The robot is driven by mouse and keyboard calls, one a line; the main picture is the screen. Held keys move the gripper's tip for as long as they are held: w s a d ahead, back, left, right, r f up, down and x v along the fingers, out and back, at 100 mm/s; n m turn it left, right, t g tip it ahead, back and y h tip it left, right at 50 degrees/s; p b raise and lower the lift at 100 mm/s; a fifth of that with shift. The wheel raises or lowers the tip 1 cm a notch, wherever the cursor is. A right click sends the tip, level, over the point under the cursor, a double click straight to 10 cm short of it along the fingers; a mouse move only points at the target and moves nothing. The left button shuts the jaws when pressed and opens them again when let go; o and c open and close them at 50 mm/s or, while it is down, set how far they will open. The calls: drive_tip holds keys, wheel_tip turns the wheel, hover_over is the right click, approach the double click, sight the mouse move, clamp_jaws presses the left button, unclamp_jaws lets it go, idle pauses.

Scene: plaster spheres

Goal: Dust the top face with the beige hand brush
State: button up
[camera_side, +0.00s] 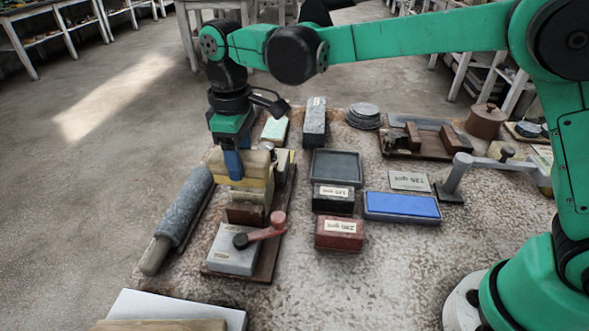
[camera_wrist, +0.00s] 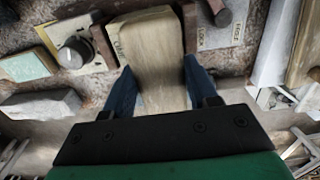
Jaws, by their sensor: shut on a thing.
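My gripper (camera_side: 232,168) points down with its blue fingers shut on the beige hand brush (camera_side: 258,163). I cannot tell whether the brush touches what is below. The top face under the brush is hidden.
The fixture has a grey block (camera_side: 233,249) and a red crank handle (camera_side: 268,232). A dark grey roller (camera_side: 182,208) lies to its left. Grit blocks, including a red one (camera_side: 340,233), a dark tray (camera_side: 336,167) and a blue stone (camera_side: 402,207) stand to the right.

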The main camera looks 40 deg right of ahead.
drive_tip(key=shift+f, duration=0.45)
drive_tip(key=shift+w+a, duration=0.8)
drive_tip(key=shift+s+d, duration=0.1)
drive_tip(key=shift+s+d, duration=1.5)
drive_tip(key=shift+w, duration=0.1)
drive_tip(key=shift+w+a, duration=1.5)
drive_tip(key=shift+a, duration=0.1)
